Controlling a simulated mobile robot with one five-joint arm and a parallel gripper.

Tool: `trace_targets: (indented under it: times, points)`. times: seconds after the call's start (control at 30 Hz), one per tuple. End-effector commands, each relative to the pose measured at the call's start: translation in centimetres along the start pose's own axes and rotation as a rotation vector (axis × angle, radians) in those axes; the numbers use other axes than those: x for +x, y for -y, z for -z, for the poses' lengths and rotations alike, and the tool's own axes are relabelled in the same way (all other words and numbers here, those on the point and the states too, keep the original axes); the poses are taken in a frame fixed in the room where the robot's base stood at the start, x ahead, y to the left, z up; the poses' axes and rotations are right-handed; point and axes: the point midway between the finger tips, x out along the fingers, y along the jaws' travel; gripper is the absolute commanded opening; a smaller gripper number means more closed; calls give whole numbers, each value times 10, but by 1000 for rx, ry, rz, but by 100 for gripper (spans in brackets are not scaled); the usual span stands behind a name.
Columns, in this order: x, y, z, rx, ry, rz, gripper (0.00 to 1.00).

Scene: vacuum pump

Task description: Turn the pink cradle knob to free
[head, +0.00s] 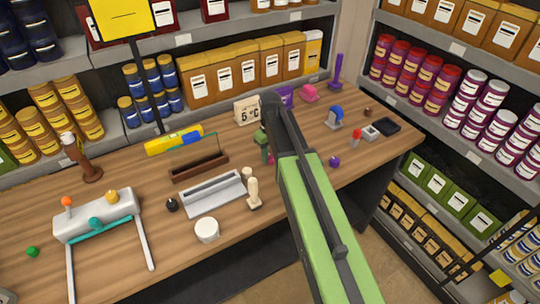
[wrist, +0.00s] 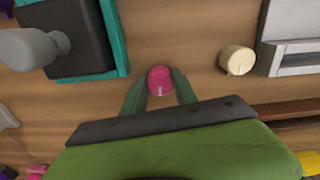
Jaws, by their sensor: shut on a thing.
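The pink knob (wrist: 160,79) is round, with a pale pointer line that runs toward the bottom of the wrist picture. My gripper (wrist: 159,88) has a green finger on each side of the knob and is shut on it. The knob seems to stay at its place on the wooden top. Beside it, up and left in the wrist view, a dark block sits in a teal frame (wrist: 121,62), with a grey rounded part over it.
A cream knob (wrist: 237,60) and a light grey tray (wrist: 300,60) stand to the right in the wrist view. The tray (head: 213,194) also shows in the head view, near a cream figure-like piece (head: 254,194). A dark brown holder (head: 198,166) lies behind it.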

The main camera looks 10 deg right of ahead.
Motion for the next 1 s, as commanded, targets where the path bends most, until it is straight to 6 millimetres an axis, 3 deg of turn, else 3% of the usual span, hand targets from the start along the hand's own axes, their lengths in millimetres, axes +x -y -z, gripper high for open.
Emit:
trace_targets:
  times: [0.3, 0.8, 0.83, 1.0]
  points:
    - [0, 0, -1, -103, 2, 1, 0]
    - [0, 1, 0, -121, 2, 1, 0]
    - [0, 1, 0, -121, 2, 1, 35]
    - [0, 1, 0, -121, 1, 1, 55]
